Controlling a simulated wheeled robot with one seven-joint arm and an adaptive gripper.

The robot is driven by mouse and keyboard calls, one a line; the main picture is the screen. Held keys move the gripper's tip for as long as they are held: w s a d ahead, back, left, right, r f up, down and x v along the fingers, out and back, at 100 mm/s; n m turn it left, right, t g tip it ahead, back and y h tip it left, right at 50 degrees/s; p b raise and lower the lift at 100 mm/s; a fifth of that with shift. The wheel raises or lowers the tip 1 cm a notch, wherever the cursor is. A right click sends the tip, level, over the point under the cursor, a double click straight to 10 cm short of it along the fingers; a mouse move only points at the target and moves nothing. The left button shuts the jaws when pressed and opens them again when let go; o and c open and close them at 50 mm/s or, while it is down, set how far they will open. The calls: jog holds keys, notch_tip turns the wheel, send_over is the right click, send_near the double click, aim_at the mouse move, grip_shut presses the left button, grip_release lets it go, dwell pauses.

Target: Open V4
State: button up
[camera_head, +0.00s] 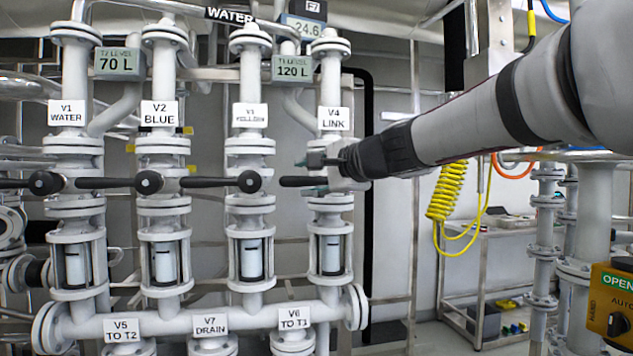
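Valve V4 carries a white label "V4 LINK" (333,118) and is on the rightmost of the upright white pipes. Its black lever (303,181) lies horizontal and points left. The hub of V4 is hidden behind my gripper. My gripper (312,161) comes in from the right, in front of the V4 valve body and just above the lever's right end. I cannot tell whether it touches the lever. Its fingers are small and dark here, and their opening is unclear. Below V4 is a sight glass (332,254) on the same pipe.
Valves V1 (45,183), V2 (148,182) and V3 (249,181) stand left, levers horizontal. Displays read 70 L (119,64) and 120 L (292,68). A lower manifold (200,322) carries V5 to V7. A yellow hose (446,191) and control box (611,303) are at right.

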aim_at(298, 181)
jog(key=x, duration=0.6)
jog(key=shift+a+p, duration=0.15)
jog(key=shift+p, duration=0.2)
grip_shut()
